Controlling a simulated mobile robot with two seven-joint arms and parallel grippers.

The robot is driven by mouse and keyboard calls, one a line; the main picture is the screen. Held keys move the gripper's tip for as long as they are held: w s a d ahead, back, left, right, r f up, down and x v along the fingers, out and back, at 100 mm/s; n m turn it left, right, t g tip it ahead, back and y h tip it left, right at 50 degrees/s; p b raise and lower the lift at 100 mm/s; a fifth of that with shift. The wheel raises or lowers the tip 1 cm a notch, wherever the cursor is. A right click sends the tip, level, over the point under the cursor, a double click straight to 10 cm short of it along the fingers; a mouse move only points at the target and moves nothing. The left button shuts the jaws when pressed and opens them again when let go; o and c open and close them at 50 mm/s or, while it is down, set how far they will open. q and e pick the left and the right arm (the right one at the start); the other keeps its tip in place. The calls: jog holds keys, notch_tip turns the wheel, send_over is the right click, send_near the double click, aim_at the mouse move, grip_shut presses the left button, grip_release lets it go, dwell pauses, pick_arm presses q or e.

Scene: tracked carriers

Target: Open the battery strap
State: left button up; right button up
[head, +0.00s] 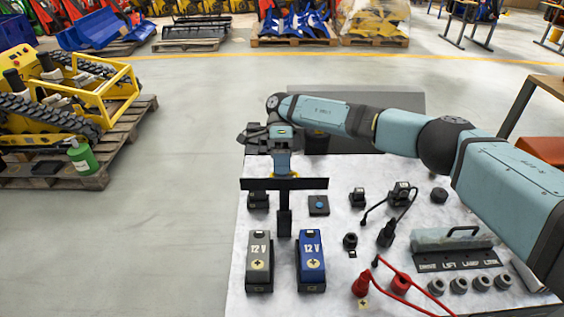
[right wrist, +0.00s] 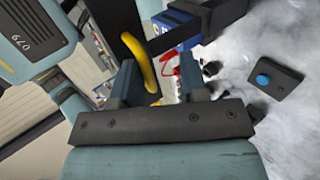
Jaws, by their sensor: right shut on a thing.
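A black T-shaped strap (head: 260,184) stands behind the two 12 V batteries, its crossbar level and its stem reaching down. A curved yellow pull loop (right wrist: 136,52) shows at the strap in the right wrist view. My right gripper (head: 283,168) reaches down from above onto it, and its fingers (right wrist: 162,82) are shut on the loop. The black bar (right wrist: 205,25) passes just beyond the fingertips. The grey battery (head: 259,262) and blue battery (head: 311,262) stand side by side in front. Whether the strap is fastened cannot be told. My left gripper is out of view.
The light worktop (head: 330,245) also holds a black box with a blue button (head: 319,205), red cables (head: 400,284), black plugs (head: 386,233), a grey handled case (head: 452,239) and several round fittings. A yellow tracked carrier (head: 60,105) sits on a pallet at left.

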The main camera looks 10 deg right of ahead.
jog(key=shift+o, duration=0.6)
jog(key=shift+w+f, duration=0.15)
jog(key=shift+f, duration=0.4)
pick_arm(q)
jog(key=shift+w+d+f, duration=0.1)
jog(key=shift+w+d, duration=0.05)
pick_arm(e)
jog(key=shift+r, duration=0.1)
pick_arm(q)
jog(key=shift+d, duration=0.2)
pick_arm(e)
jog(key=shift+w+r, duration=0.1)
jog(key=shift+r, duration=0.15)
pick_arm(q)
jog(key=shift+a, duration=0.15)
pick_arm(e)
jog(key=shift+r, duration=0.15)
pick_arm(q)
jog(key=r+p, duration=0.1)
jog(key=p, duration=0.2)
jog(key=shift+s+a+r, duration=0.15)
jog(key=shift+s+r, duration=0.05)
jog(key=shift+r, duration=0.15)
pick_arm(e)
notch_tip(320, 180, up, 20)
